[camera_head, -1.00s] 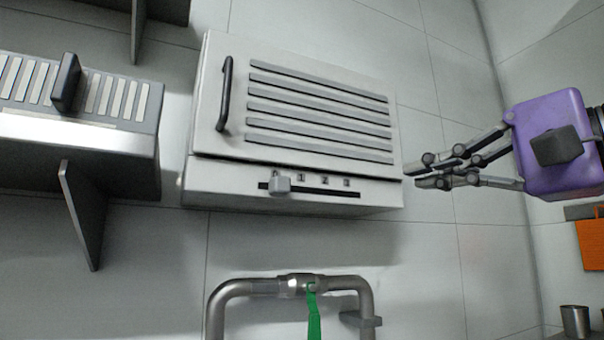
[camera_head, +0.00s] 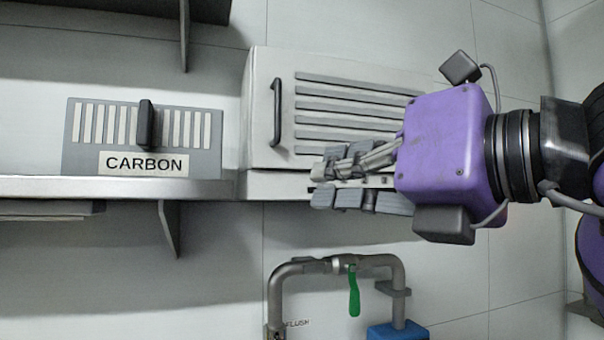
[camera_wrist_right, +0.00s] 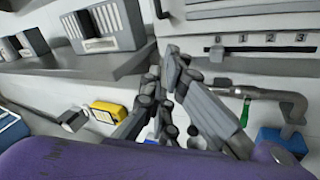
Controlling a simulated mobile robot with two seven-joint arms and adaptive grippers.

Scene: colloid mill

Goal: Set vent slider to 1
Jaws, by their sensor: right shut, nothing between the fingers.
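The vent box (camera_head: 258,130) is a pale wall unit with dark slats and a black handle. Its slider knob (camera_wrist_right: 216,53) is a small grey block at the left end of a dark slot (camera_wrist_right: 262,49), left of the mark 1; marks 2 and 3 follow to the right. My right gripper (camera_head: 318,183) is shut and empty in front of the vent's lower strip, hiding the knob in the head view. In the right wrist view the gripper (camera_wrist_right: 165,70) shows left of and below the knob, with a visible gap in the picture. My left gripper is not in view.
A shelf (camera_head: 200,188) at the left holds a grey unit with a CARBON label (camera_head: 143,163) and a dark lever. Below the vent is a bent pipe (camera_head: 300,267) with a green handle (camera_head: 354,292). A blue block (camera_head: 398,331) sits at the pipe's right end.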

